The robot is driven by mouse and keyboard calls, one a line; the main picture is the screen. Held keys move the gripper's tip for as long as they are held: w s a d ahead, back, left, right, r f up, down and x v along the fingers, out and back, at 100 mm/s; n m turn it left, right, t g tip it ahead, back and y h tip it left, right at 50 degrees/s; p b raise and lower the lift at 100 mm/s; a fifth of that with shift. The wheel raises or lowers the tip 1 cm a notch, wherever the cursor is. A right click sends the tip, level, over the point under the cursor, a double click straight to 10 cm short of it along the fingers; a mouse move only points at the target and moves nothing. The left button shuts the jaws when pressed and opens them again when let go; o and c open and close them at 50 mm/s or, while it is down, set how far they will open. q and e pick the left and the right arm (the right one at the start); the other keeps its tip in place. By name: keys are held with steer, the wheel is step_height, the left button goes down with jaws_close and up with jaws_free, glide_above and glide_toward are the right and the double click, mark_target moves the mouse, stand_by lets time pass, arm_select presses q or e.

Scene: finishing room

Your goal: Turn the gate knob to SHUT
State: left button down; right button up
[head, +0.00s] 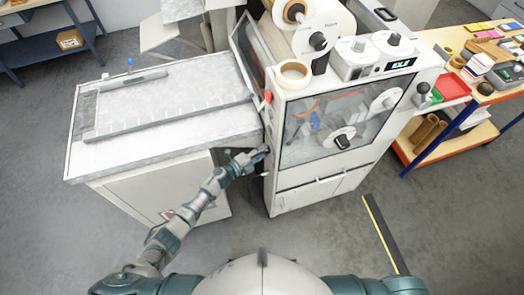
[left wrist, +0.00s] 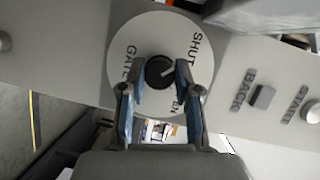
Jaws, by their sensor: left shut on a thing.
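The gate knob (left wrist: 159,72) is a small dark round knob at the middle of a white dial plate (left wrist: 135,40) in the left wrist view. The plate reads GATE on the left and SHUT at the upper right; lettering ending in EN at the lower right is partly hidden by a finger. A light mark on the knob points right and slightly up, towards the SHUT side. My left gripper (left wrist: 160,82) has a finger on each side of the knob and is shut on it. In the head view my left gripper (head: 262,153) reaches the machine's left side; the knob is hidden there.
A flat grey feed table (head: 170,118) lies left of the machine (head: 300,180). A workbench (head: 470,95) stands right.

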arm_select(q)
steer(key=shift+w+a, duration=0.15)
steer(key=c, duration=1)
jaws_free()
steer(key=shift+o, duration=0.9)
steer(key=shift+w+f, duration=0.1)
steer(key=shift+f, duration=0.05)
steer(key=v, duration=0.7)
steer(key=shift+s+a, duration=0.3)
steer(key=shift+a, duration=0.1)
